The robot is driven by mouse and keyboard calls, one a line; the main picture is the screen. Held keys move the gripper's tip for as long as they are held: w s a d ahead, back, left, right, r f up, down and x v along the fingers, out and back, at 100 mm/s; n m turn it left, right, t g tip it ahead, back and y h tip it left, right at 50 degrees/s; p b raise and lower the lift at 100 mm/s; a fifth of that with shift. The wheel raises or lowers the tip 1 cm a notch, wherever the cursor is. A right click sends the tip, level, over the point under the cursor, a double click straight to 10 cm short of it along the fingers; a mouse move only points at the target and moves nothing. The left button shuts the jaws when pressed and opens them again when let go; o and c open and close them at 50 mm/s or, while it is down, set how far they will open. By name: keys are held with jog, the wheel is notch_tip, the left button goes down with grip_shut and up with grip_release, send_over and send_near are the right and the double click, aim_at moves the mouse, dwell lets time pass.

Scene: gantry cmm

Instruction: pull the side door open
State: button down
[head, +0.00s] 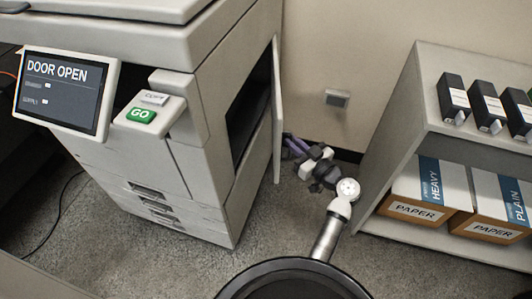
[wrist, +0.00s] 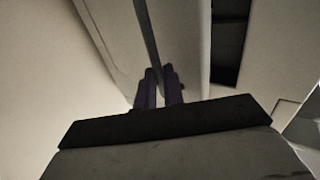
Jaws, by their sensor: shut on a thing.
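The side door (head: 278,115) is a tall pale panel on the right side of the copier (head: 190,180). It stands swung out from the body, with the dark opening (head: 252,105) showing behind it. The copier's screen (head: 60,90) reads DOOR OPEN. My gripper (head: 288,142) is beyond the door's outer face, its purple fingers partly hidden by the door. A dark gap (wrist: 230,40) shows right of the door.
A shelf (head: 385,140) with dark cartridges (head: 455,98) and paper boxes (head: 415,195) stands at the right. A wall with an outlet (head: 335,100) is behind my arm. Carpet (head: 285,215) is clear between the copier and the shelf.

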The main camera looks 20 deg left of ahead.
jog(key=w+d+b, duration=1)
jog(key=w+d, duration=0.1)
jog(key=d, duration=0.3)
jog(key=shift+w+d, duration=0.2)
jog(key=shift+d, duration=0.1)
jog(key=shift+r, duration=0.1)
jog(key=c, duration=1.5)
grip_release()
jog(key=shift+a, duration=0.2)
jog(key=shift+d, duration=0.2)
jog(key=v, duration=1.3)
jog(key=shift+s+d+b, duration=0.2)
jog(key=shift+d+b, duration=0.1)
jog(key=shift+d, duration=0.1)
